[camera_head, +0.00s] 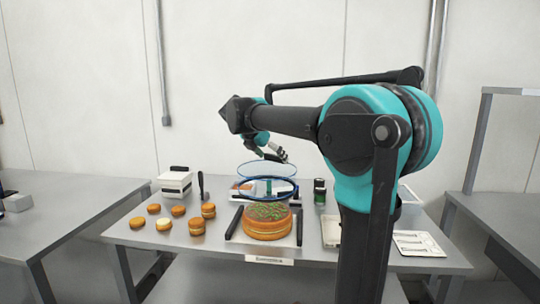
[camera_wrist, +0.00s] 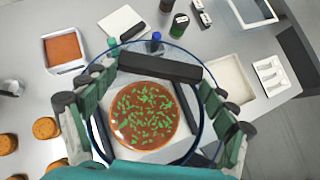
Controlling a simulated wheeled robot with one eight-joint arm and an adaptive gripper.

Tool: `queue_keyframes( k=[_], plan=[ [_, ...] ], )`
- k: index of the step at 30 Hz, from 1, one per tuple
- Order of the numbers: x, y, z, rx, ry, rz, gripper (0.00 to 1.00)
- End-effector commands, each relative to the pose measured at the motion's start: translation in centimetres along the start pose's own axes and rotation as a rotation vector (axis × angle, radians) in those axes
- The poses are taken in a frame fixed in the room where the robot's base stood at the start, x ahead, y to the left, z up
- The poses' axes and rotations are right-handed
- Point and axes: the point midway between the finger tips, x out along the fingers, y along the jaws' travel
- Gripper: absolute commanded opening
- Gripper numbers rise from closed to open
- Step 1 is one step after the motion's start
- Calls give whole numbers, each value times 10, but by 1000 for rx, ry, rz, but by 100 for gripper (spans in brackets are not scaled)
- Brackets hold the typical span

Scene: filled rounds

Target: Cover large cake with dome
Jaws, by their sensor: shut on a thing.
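The clear dome with blue rims (camera_head: 268,198) hangs above the large cake in the head view. My gripper (camera_head: 276,154) is at the top of the dome. In the wrist view, my gripper (camera_wrist: 160,72) has its fingers at both ends of a black bar on the dome, shut on it. The large round cake (camera_head: 268,224), orange-brown with green topping, sits between two black rails. In the wrist view the cake (camera_wrist: 144,115) shows through the dome, within its blue rim outline. The exact gap between rim and cake is hard to judge.
Several small round cakes (camera_head: 196,226) stand left of the large cake. A white box (camera_head: 175,184) and a dark upright item (camera_head: 201,186) are behind them. A dark green jar (camera_head: 320,192) stands at the back right. A white tray (camera_head: 417,243) lies on the right.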

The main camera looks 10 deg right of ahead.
Motion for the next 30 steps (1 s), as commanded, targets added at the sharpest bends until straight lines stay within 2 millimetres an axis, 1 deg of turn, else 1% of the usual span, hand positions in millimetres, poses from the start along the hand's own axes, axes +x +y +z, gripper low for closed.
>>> queue_keyframes(
  k=[30],
  plan=[
    [59,1,-58,-2,0,2,38]
  ],
)
